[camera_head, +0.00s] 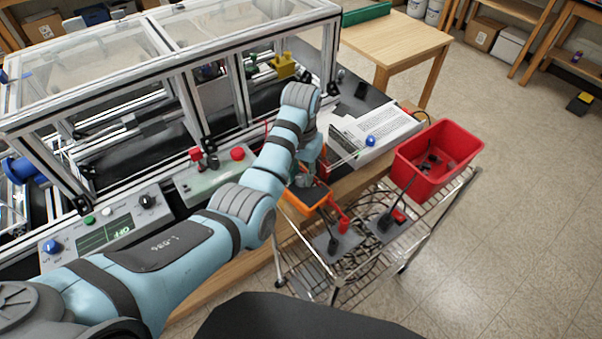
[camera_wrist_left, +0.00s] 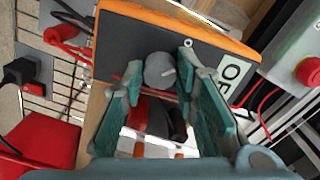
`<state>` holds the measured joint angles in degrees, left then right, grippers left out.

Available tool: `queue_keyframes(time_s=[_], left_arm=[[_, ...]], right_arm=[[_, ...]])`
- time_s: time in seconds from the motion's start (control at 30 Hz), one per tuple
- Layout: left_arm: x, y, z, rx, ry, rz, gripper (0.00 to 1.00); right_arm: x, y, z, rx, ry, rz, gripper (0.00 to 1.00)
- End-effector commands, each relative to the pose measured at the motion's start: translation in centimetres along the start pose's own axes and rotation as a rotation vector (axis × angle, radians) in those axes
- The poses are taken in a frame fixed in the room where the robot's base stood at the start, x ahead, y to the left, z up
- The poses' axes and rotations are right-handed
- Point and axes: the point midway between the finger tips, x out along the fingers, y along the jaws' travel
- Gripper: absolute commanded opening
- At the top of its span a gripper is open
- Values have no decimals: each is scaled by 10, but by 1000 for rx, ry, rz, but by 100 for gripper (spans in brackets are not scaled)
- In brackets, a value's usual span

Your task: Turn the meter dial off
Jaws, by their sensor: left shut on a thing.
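The meter (camera_head: 304,197) is an orange-cased box with a dark face, on the table's front edge below my left wrist. In the left wrist view the meter (camera_wrist_left: 120,42) fills the upper middle. Its grey round dial (camera_wrist_left: 160,71) sits between the fingertips of my left gripper (camera_wrist_left: 161,72), which is shut on it. A pale display (camera_wrist_left: 232,76) shows the letters "OF"; anything after them is hidden by a finger. In the head view my left gripper (camera_head: 311,172) covers most of the meter's face. My right gripper is not in view.
A red bin (camera_head: 440,157) and a wire cart (camera_head: 350,245) with cabled plugs stand right of the table. A white box (camera_head: 375,130) lies behind the meter. A panel with a red button (camera_head: 238,153) and the extrusion frame (camera_head: 195,60) are at left.

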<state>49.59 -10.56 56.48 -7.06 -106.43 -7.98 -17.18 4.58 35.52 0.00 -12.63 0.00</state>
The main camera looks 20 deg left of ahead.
Motion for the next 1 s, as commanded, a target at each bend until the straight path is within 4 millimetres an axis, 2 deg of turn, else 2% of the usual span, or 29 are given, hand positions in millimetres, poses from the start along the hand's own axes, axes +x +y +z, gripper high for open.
queue_keyframes(time_s=[0.4, 1.0], left_arm=[[3, -2, 1, -260, -4, -3, 0], [2, -2, 1, -320, -3, -4, 0]], right_arm=[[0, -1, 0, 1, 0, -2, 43], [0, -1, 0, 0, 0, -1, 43]])
